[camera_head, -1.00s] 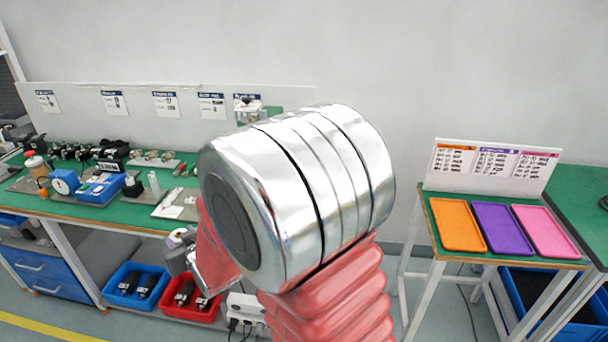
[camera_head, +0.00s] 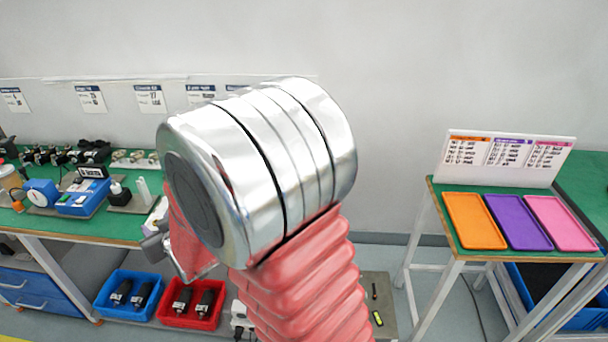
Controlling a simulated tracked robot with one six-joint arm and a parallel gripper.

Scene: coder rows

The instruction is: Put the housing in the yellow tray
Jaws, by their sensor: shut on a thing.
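My gripper (camera_head: 168,247) shows only in part, as grey metal at the left of my arm, low in front of the left bench. My large silver joint and red sleeve hide most of it. It is shut on a small grey piece, seemingly the housing (camera_head: 154,246), whose shape is mostly hidden. On the right stand an orange tray (camera_head: 473,221), a purple tray (camera_head: 517,222) and a pink tray (camera_head: 561,223), all empty. No clearly yellow tray shows; the orange one is closest in colour. My gripper is far to the left of the trays.
The trays lie on a green-topped stand (camera_head: 466,250) with a label board (camera_head: 506,157) behind. The left bench (camera_head: 110,228) holds several parts. A blue bin (camera_head: 131,318) and a red bin (camera_head: 194,318) sit on its lower shelf. Floor shows between bench and stand.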

